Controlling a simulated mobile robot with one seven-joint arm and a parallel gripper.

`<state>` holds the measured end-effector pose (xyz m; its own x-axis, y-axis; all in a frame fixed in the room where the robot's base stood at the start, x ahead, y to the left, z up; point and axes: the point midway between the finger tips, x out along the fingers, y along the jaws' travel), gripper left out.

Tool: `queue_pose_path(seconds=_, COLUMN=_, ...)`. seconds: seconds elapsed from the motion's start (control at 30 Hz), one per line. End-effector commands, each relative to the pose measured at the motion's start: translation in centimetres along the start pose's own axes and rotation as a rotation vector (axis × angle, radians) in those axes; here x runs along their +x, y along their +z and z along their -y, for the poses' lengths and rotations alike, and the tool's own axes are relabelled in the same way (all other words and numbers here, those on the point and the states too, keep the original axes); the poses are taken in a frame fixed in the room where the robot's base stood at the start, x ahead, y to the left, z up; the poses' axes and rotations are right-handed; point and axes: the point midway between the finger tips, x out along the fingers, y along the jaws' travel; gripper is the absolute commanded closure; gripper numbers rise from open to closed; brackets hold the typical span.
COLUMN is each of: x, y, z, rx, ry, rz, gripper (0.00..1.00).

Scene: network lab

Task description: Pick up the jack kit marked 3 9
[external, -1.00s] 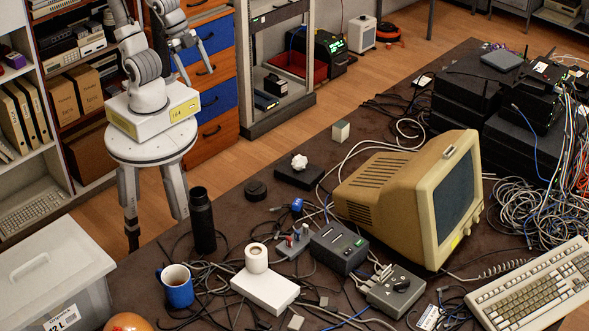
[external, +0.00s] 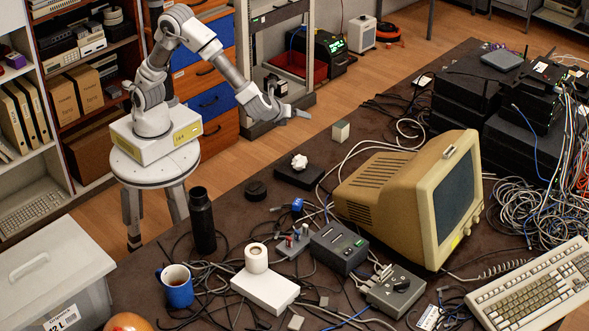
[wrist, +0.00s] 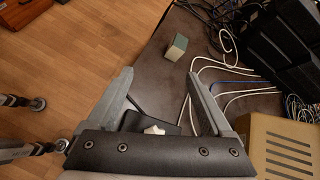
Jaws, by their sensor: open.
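No marking 3 9 is legible in either view, so I cannot tell for sure which thing is the jack kit. A small cream and grey-green box (external: 341,131) stands alone near the table's far left edge. It also shows in the wrist view (wrist: 176,47), beyond my fingertips and a little right of centre. My gripper (external: 292,114) is open and empty, above and left of that box in the external view. In the wrist view my gripper's two fingers (wrist: 160,78) are spread wide, with nothing between their tips.
A flat black box (external: 298,174) with a white crumpled object (external: 299,161) lies nearby, partly hidden by my gripper in the wrist view. Pale cables (external: 377,146) curl right of the small box. A beige monitor (external: 400,190) and black equipment (external: 470,90) stand further right.

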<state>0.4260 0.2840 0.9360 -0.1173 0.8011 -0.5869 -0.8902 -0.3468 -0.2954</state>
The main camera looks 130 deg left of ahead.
Motion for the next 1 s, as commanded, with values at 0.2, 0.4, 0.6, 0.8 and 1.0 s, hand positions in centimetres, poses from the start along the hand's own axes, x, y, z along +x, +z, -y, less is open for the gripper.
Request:
queue_pose_path(seconds=0.2, x=6.4, y=-3.7, z=1.9, rx=0.266, ry=-0.050, rz=0.158, gripper=0.15)
queue_pose_path(seconds=0.4, x=8.7, y=-5.0, z=2.7, rx=0.379, ry=-0.072, rz=0.221, gripper=0.15)
queue_pose_path(seconds=0.6, x=11.1, y=-4.7, z=3.0, rx=0.391, ry=-0.072, rz=0.230, gripper=0.15)
queue_pose_path(seconds=0.8, x=15.4, y=-3.8, z=3.5, rx=0.389, ry=-0.072, rz=0.228, gripper=0.15)
queue_pose_path(seconds=1.0, x=19.1, y=-3.0, z=4.0, rx=0.390, ry=-0.073, rz=0.227, gripper=0.15)
